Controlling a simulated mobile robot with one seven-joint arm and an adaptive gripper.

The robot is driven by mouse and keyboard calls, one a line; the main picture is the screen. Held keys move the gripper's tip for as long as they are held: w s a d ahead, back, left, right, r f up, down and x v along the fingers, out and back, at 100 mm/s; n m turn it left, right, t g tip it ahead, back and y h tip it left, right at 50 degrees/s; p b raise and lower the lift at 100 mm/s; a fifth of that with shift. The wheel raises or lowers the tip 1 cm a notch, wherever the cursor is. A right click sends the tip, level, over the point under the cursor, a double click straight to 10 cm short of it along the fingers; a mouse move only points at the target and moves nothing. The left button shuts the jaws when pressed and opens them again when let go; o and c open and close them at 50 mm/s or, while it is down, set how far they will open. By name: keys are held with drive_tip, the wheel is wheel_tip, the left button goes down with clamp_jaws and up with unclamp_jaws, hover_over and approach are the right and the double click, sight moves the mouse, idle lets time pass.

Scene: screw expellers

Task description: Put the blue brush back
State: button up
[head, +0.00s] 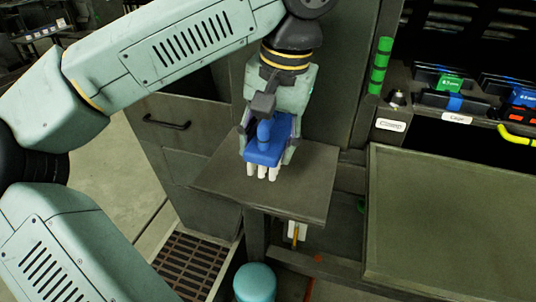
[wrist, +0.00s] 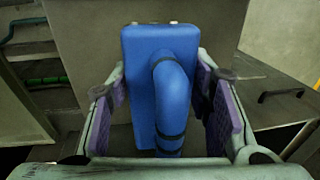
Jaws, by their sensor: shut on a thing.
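The blue brush (head: 266,151) is in my gripper (head: 265,140), over or on a small dark square shelf (head: 305,185). Its white bristles point down toward the shelf; I cannot tell whether they touch it. In the wrist view the blue brush (wrist: 134,60) shows its flat back and a curved handle. The purple-padded fingers of my gripper (wrist: 165,105) stand on either side of it. The lower end of the handle is hidden by the gripper body.
A wide tray-like worktop (head: 450,230) lies to the right. A blue-topped stool (head: 255,282) stands below the shelf. A drawer cabinet (head: 180,130) is at the left.

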drive_tip(key=shift+w, duration=0.65)
wheel_tip(320, 180, down, 4)
drive_tip(key=b, duration=0.4)
drive_tip(key=shift+w+r, duration=0.1)
drive_tip(key=shift+r, duration=0.1)
drive_tip(key=o, duration=1.3)
